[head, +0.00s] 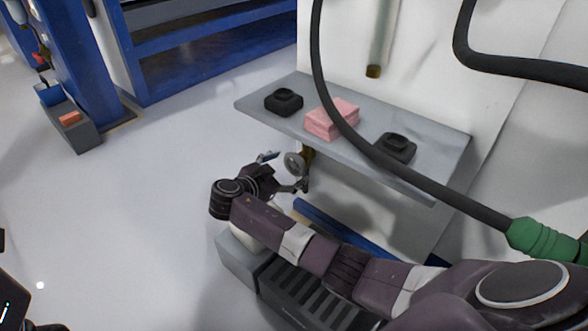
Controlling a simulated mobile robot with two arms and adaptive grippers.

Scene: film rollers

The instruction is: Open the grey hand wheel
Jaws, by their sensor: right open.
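The grey hand wheel (293,163) is a small round wheel on a brass-coloured fitting (307,156), under the front edge of a grey shelf. My right gripper (283,172) is open just left of and below the wheel. One finger points toward the wheel's upper left side and the other lies below it. I cannot tell whether either finger touches the wheel. My left gripper does not show.
The grey shelf (262,101) above the wheel bears two black items (284,102) (396,147) and a pink stack (331,118). A black hose (340,110) crosses in front. A grey box (245,259) stands below my right arm. Open floor lies left.

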